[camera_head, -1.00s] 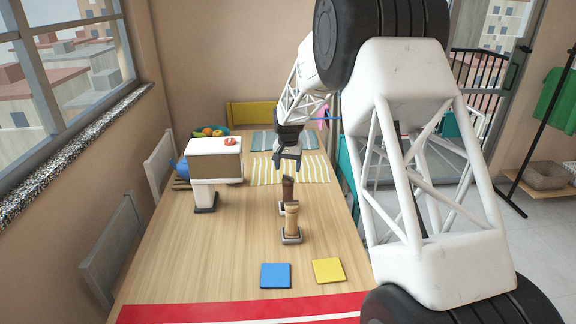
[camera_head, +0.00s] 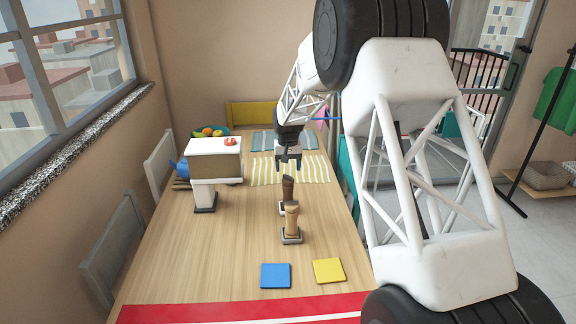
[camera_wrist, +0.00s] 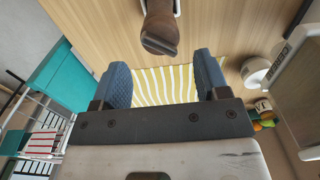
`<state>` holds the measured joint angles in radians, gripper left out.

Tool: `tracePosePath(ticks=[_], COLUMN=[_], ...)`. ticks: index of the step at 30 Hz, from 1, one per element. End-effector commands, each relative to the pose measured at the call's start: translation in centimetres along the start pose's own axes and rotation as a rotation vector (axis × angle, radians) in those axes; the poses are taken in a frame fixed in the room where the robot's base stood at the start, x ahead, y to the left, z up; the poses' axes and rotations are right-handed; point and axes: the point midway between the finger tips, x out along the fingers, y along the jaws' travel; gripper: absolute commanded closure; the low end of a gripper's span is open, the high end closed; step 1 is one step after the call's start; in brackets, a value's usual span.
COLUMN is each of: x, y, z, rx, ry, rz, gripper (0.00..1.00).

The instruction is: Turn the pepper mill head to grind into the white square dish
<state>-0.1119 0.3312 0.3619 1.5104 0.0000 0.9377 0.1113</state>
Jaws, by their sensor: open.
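I cannot tell which is the white square dish. My gripper (camera_head: 288,164) is open and empty, just above and behind the dark mill. In the wrist view, a brown mill head (camera_wrist: 160,36) lies beyond and between the open blue fingers (camera_wrist: 165,75), apart from them.
Blue (camera_head: 275,276) and yellow (camera_head: 328,271) squares lie in front, near a red runner (camera_head: 240,312). A striped mat (camera_head: 262,172) and fruit bowl (camera_head: 208,131) are behind. The table's middle left is clear.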

Motion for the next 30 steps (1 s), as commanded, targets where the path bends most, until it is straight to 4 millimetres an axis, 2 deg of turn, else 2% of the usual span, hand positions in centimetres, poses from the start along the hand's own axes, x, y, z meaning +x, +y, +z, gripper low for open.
tracePosePath(ticks=[30], x=[6.1], y=[0.0], z=[0.0], rx=[0.001], ry=[-0.001], rz=[0.0], gripper=[0.32])
